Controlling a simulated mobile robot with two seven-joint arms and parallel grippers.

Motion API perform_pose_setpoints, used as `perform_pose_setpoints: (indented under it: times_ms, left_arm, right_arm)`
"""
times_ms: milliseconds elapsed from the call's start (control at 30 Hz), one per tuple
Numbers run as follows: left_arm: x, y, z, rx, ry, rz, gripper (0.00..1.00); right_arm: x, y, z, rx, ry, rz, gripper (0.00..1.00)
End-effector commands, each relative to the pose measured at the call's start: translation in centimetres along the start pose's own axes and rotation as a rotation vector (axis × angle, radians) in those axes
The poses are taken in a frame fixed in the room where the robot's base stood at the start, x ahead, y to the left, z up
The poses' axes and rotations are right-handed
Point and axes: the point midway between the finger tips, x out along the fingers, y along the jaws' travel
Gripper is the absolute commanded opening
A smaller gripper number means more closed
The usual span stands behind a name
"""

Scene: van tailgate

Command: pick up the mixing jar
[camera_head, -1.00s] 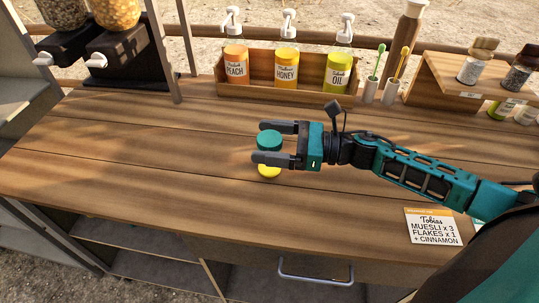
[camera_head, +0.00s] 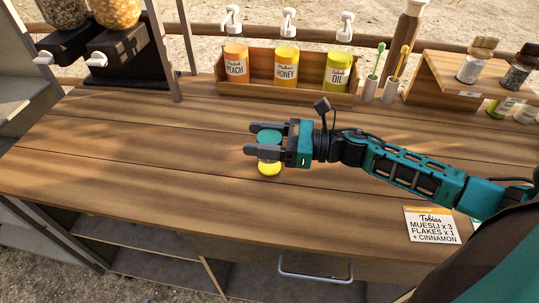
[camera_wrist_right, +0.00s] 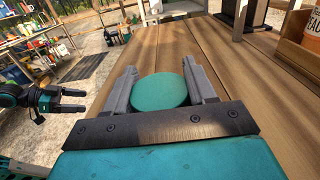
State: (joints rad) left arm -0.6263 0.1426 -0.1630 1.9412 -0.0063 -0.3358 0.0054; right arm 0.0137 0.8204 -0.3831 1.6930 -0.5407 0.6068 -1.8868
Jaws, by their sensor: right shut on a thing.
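The mixing jar has a round teal lid (camera_head: 269,136) and a yellow base (camera_head: 270,168). It is upright over the middle of the wooden counter in the head view. My right gripper (camera_head: 252,139) comes in from the right and is shut on the jar just below its lid, one finger on each side. The teal lid also shows between the fingers in the right wrist view (camera_wrist_right: 160,90). I cannot tell for sure whether the base is clear of the wood. My left gripper (camera_wrist_right: 72,100) is at the left of the right wrist view, fingers apart and empty.
A wooden rack (camera_head: 290,95) behind holds peach, honey and oil pump bottles. Two toothbrush-like sticks in cups and a spice shelf (camera_head: 450,83) stand right of it. Dispensers (camera_head: 115,50) stand back left. An order card (camera_head: 433,226) lies front right. The counter's left half is clear.

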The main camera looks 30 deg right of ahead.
Motion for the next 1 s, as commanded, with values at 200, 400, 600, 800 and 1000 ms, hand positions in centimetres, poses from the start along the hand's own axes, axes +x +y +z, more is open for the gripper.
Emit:
perform_pose_setpoints:
  times_ms: [200, 400, 600, 800, 1000]
  left_arm:
    - [0.0, 0.0, 0.1, -0.001, -0.002, 0.000, 0.86]
    - [0.0, 0.0, 0.1, -0.001, -0.002, 0.000, 0.86]
    - [-0.1, 0.0, 0.1, -0.001, -0.002, -0.001, 0.86]
    - [-0.2, 0.0, -0.1, -0.001, -0.002, -0.001, 0.86]
    - [-0.4, 0.0, -0.5, 0.000, -0.002, -0.001, 0.86]
  right_arm:
    - [0.0, 0.0, -0.2, 0.001, 0.003, 0.000, 0.11]
    - [0.0, 0.0, -0.1, 0.001, 0.003, 0.000, 0.00]
    - [-0.1, 0.0, 0.0, 0.001, 0.003, 0.000, 0.00]
    - [-0.1, 0.0, 1.8, -0.002, 0.002, 0.001, 0.00]
    - [-0.1, 0.0, 6.2, -0.007, 0.002, 0.002, 0.00]
